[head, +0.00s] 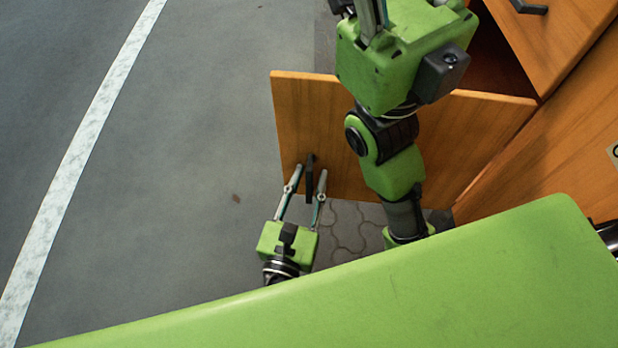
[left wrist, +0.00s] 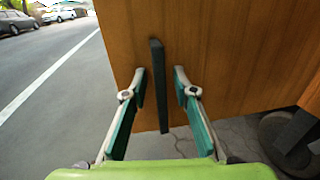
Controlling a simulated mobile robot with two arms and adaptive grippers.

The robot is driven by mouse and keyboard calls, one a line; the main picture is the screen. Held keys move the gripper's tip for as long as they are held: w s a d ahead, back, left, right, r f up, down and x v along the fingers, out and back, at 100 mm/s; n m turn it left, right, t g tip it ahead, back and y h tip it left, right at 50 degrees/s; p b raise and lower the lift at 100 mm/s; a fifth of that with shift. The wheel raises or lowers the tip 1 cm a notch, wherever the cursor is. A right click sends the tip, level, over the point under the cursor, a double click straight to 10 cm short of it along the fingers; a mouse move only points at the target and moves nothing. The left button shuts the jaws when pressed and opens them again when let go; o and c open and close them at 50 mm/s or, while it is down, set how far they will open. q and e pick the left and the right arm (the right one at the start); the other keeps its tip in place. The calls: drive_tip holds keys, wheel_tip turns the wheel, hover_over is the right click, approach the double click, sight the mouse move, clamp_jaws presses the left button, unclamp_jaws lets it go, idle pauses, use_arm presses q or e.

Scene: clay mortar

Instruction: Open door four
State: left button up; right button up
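A wooden door (head: 460,140) stands swung out from the orange cabinet, with a dark opening behind it. I see no number on it. Its black bar handle (head: 310,180) is near the free edge; it also shows in the left wrist view (left wrist: 158,88). My left gripper (head: 309,172) is open, with one finger on each side of the handle and a gap on both sides. The same gripper (left wrist: 160,80) faces the door in the left wrist view. My right gripper (head: 372,14) is at the top of the head view, with its fingertips cut off.
Another wooden panel (head: 560,40) with a black handle (head: 530,7) is at the upper right. A partly cut-off label (head: 613,152) is on the cabinet side. A black wheel (left wrist: 287,140) is under the cabinet. Open asphalt (head: 190,170) lies to the left.

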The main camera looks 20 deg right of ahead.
use_arm(q)
drive_tip(key=shift+s, duration=0.1)
drive_tip(key=v, duration=1.2)
idle(0.4)
